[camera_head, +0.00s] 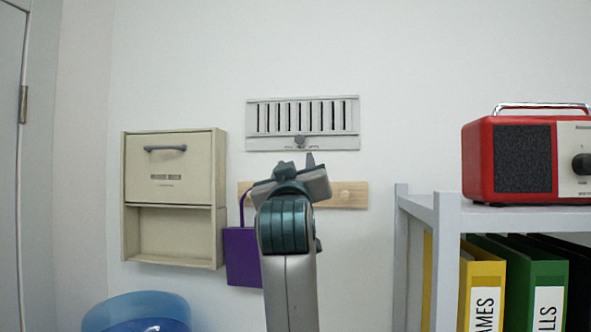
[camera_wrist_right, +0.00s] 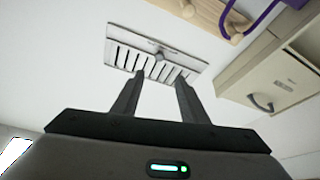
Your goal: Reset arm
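My right gripper (camera_head: 298,164) is raised in the middle of the head view, pointing up and away toward the wall, just below a grey slatted vent (camera_head: 270,117). In the right wrist view the two dark fingers of this gripper (camera_wrist_right: 160,77) stand apart with nothing between them. The vent also shows there (camera_wrist_right: 190,73), beyond the fingertips. A small dark knob (camera_head: 300,141) sits at the vent's lower edge. I cannot tell how far the fingertips are from the vent. My left gripper is in neither view.
A wooden peg rail (camera_head: 353,194) is partly hidden behind my right arm; a purple bag (camera_head: 241,257) hangs from it. A beige wall box (camera_head: 172,168) is at left, above a blue bowl-like thing (camera_head: 140,309). At right, a grey shelf (camera_head: 448,215) holds a red radio (camera_head: 480,165) and several binders (camera_head: 538,265).

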